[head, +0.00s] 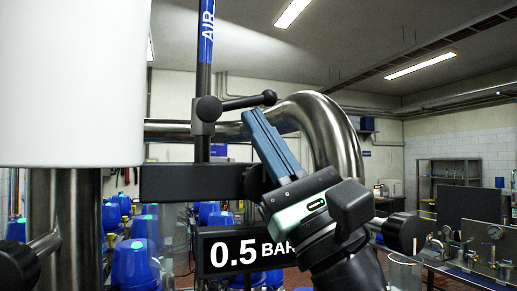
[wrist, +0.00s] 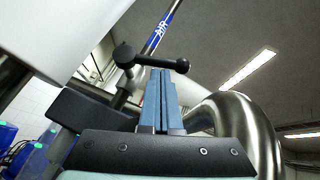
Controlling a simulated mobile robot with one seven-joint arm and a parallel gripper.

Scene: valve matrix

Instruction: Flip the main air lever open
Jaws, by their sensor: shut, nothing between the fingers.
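The black main air lever (head: 240,103) sits on the dark vertical pipe with the blue AIR label (head: 206,30). Its arm sticks out to the right, nearly level, across the pipe, and ends in a ball knob. The lever also shows in the wrist view (wrist: 160,61), with its round hub on the pipe at left. My gripper (head: 252,117) has its blue fingers closed together and empty. The fingertips point up and lie just below the lever arm in both views. I cannot tell whether they touch it.
A large white cylinder (head: 70,80) stands close at left. A thick bent steel pipe (head: 340,130) curves behind my gripper. A black bracket (head: 190,183) and a 0.5 BAR sign (head: 238,252) sit below the lever. Blue-capped valves (head: 135,262) stand behind. Space above the lever is clear.

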